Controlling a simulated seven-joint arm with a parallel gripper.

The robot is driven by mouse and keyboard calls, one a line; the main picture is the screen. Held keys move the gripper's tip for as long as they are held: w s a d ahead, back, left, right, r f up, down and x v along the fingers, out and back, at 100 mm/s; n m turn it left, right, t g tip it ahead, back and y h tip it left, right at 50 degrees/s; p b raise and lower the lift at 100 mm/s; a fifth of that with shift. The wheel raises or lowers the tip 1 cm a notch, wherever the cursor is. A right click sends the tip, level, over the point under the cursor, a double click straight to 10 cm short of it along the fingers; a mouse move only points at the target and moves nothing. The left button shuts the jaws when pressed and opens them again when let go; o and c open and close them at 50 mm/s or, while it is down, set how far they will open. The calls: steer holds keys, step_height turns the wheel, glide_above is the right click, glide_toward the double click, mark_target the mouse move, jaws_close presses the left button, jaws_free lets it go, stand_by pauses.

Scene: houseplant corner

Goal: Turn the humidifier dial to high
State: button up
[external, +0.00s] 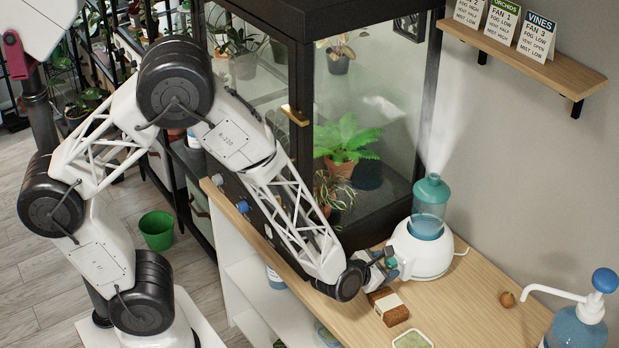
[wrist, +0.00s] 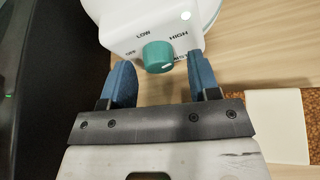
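The humidifier (external: 423,245) is white with a teal and clear tank and stands on the wooden counter; pale mist rises from its top. Its teal dial (wrist: 158,56) shows in the wrist view on the white front, below the printed words LOW and HIGH, with OFF at its left and a partly covered label at its right. I cannot tell for sure which setting the dial points to. My gripper (wrist: 161,80) is open, with one blue finger on each side and slightly short of the dial, apart from it.
A brown block with a pale label (external: 389,307) lies on the counter (external: 470,310) just below my gripper. A glass plant cabinet (external: 385,110) stands behind. A pump bottle (external: 575,328) and a small brown round object (external: 507,299) are at the right. Signs stand on a wall shelf (external: 545,70).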

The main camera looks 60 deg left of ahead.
steer(key=shift+s, duration=0.1)
steer(key=shift+v, duration=3.55)
steer(key=shift+s+r, duration=0.1)
steer(key=shift+s, duration=0.15)
steer(key=shift+s+a, duration=0.15)
steer(key=shift+s, duration=0.05)
steer(key=s+a+f+n+g+y, duration=0.2)
steer(key=s+a+n+g, duration=0.4)
steer(key=s+n, duration=0.55)
steer(key=s+a+r+n+g+y, duration=0.35)
steer(key=s+a+r+n, duration=0.5)
steer(key=a+n, duration=0.3)
step_height(320, 180, up, 22)
steer(key=n+g+h, duration=0.1)
steer(key=n+h, duration=0.5)
steer(key=n, duration=0.9)
